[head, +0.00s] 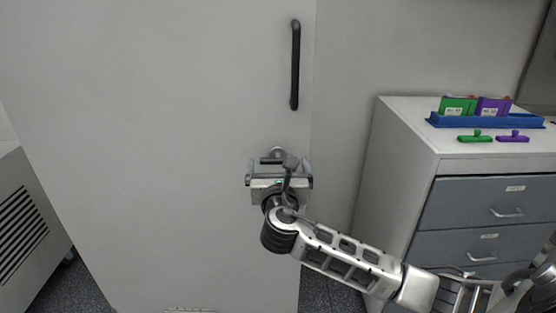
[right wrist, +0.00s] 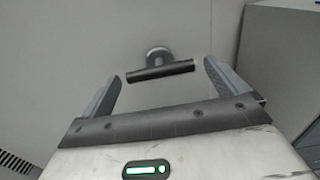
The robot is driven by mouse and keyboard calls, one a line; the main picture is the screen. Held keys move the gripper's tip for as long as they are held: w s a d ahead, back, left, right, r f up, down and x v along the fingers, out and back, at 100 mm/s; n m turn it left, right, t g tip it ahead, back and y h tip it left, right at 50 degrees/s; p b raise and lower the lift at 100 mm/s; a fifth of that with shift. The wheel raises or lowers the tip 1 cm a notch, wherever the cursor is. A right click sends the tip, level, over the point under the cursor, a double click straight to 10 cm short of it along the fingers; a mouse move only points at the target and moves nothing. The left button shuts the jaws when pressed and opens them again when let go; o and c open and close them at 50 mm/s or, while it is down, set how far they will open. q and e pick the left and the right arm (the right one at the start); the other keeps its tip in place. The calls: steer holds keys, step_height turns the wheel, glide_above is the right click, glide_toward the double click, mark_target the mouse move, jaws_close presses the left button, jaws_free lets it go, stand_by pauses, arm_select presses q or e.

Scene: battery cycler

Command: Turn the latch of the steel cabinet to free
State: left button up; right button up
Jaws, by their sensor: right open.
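The steel cabinet (head: 150,120) fills the left and middle of the head view, with its pale door shut. Its latch (head: 270,160) is a dark bar on a round metal base, partly hidden by my gripper. In the right wrist view the latch bar (right wrist: 160,71) lies nearly level, its right end slightly higher. My right gripper (head: 279,169) is open in front of the latch. In the right wrist view its fingers (right wrist: 163,76) stand on either side of the bar, with gaps at both ends. My left gripper is not in view.
A black vertical handle (head: 295,65) is on the door above the latch. At right stands a drawer unit (head: 405,150) with a blue tray (head: 485,121) and green and purple items on top. A vented grey unit (head: 30,225) stands at left.

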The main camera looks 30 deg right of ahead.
mark_target(278, 154)
steer(key=shift+x, duration=1.35)
steer(key=c, duration=0.9)
